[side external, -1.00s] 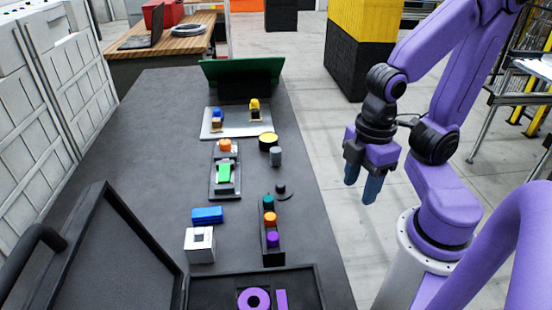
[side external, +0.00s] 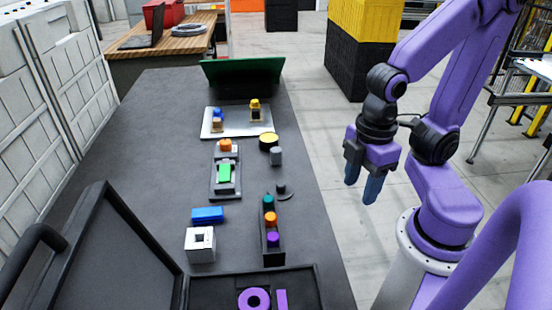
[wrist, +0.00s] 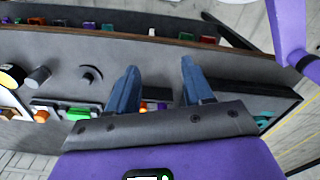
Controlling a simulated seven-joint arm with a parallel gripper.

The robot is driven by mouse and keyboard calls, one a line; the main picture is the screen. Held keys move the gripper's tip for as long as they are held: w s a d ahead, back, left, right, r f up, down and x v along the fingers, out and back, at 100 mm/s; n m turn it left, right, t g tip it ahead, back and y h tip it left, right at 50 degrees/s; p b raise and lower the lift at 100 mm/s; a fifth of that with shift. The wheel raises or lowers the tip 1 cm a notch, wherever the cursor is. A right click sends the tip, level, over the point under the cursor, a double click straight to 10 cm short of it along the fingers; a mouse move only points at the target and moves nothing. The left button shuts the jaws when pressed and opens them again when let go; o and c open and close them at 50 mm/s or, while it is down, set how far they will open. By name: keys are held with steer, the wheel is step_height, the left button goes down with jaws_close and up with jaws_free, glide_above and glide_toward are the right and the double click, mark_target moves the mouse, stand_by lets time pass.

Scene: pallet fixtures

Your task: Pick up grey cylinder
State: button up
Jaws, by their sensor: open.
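The grey cylinder (side external: 276,156) stands on the dark table near its right edge, just below a black and yellow round piece (side external: 269,141) in the side view. In the wrist view the grey cylinder (wrist: 38,77) is at the left, beside the black and yellow piece (wrist: 10,76). My gripper (side external: 361,192) hangs in the air to the right of the table, well apart from the cylinder. Its blue fingers (wrist: 158,85) are spread open with nothing held between them.
A dark block with teal, orange and purple pegs (side external: 272,250) stands nearer on the table (side external: 150,150). A fixture with a green piece (side external: 211,185) and a light plate (side external: 236,130) lie near the cylinder. A small black knob-like piece (side external: 281,190) sits below it.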

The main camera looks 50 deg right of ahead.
steer(key=shift+o, duration=1.3)
